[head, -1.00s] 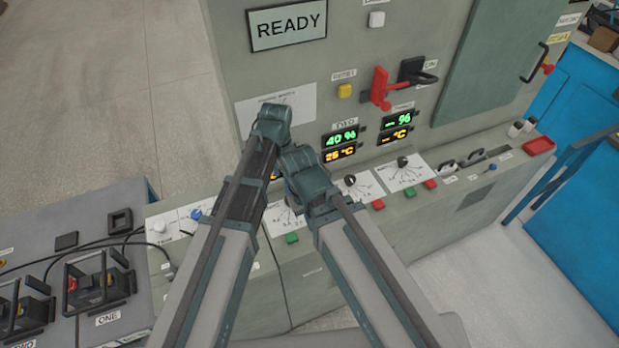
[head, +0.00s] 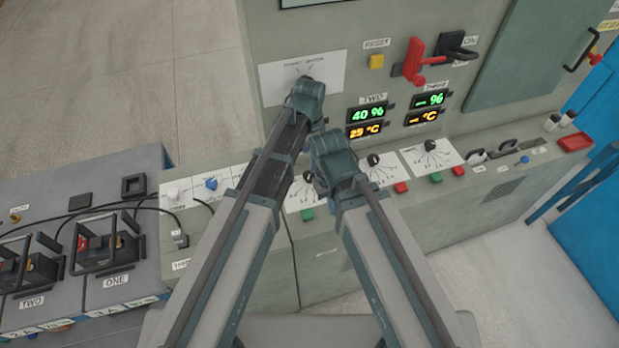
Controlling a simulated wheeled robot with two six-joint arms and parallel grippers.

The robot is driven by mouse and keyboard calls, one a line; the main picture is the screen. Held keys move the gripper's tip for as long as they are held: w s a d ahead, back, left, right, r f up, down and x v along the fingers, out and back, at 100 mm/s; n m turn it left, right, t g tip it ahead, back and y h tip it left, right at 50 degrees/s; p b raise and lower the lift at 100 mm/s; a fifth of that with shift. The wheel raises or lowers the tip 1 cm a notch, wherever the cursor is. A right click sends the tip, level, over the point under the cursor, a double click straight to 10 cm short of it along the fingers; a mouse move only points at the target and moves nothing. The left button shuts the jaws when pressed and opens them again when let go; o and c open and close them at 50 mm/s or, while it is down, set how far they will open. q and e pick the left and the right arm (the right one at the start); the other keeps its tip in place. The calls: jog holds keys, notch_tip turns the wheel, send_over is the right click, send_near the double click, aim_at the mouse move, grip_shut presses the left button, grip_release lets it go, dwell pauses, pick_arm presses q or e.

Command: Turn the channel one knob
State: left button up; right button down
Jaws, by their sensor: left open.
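The channel one dial plate (head: 301,197) is a white card with tick lines, left of two similar plates on the sloped console. Its knob is hidden behind my arms, and so is the channel one display. My left gripper (head: 309,98) is at the end of the left arm, in front of the cabinet face and above the dial plate. It is open, with its fingers mostly hidden by the wrist. My right arm's wrist is just right of the channel one plate, and its fingers are out of sight. I cannot tell whether either gripper touches the knob.
The channel two knob (head: 373,160) and channel three knob (head: 430,145) stand to the right. A green button (head: 307,214) is below the channel one plate. A red lever (head: 416,63) juts from the cabinet. Caged battery units (head: 101,248) are at the left.

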aim_at(309, 174)
pick_arm(q)
notch_tip(309, 174, down, 8)
jog(key=b, duration=0.7)
pick_arm(e)
notch_tip(309, 174, down, 8)
jog(key=shift+f, duration=0.1)
pick_arm(q)
grip_shut()
